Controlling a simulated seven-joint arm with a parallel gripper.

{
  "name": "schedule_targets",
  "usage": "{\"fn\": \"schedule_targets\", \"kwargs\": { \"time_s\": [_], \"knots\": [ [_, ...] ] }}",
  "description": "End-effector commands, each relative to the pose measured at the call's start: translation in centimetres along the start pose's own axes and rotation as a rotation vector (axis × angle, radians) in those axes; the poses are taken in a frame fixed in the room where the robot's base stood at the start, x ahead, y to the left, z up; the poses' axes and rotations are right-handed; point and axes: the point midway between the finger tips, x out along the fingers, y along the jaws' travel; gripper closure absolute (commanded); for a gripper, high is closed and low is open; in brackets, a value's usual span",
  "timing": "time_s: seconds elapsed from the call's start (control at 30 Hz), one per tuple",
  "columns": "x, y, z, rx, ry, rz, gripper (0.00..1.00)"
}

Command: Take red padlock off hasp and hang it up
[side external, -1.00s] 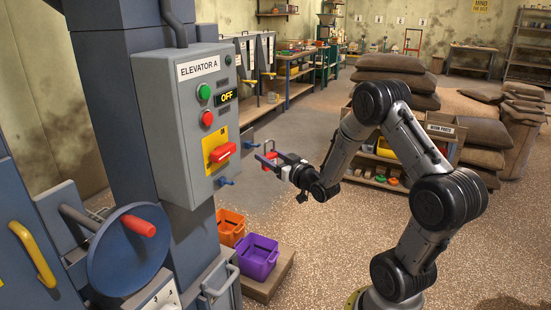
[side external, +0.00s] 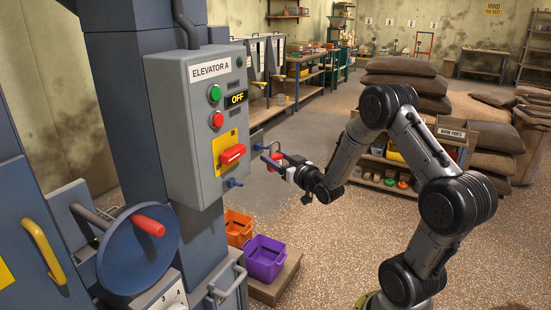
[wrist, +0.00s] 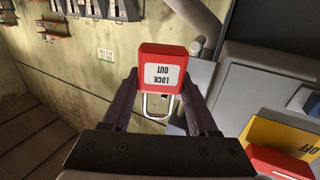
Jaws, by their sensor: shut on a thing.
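The red padlock (wrist: 160,68) is between my fingertips in the wrist view, its LOCK OUT label upside down and its metal shackle pointing toward the camera. My gripper (wrist: 158,82) is shut on its body. In the side view my gripper (side external: 272,157) holds the padlock (side external: 277,161) in the air, just right of the grey ELEVATOR A box (side external: 185,125). The red switch handle (side external: 232,154) sits on a yellow plate on the box front, and the padlock is apart from it.
A blue handwheel (side external: 138,250) is at the lower left. A shelf of parts (side external: 385,170) and stacked sacks (side external: 408,80) stand behind my arm.

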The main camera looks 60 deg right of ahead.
Motion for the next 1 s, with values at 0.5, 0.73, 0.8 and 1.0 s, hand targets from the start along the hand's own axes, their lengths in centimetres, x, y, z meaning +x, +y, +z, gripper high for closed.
{"fn": "schedule_targets", "kwargs": {
  "time_s": [0.5,0.73,0.8,1.0],
  "knots": [
    [1.5,-0.7,0.0,-0.001,0.001,-0.001,1.00],
    [2.3,-1.0,-0.1,-0.001,0.002,0.000,1.00],
    [2.5,-1.1,-0.1,-0.001,0.002,-0.001,1.00],
    [3.2,-1.5,-0.1,-0.001,0.002,-0.002,1.00]
  ]
}}
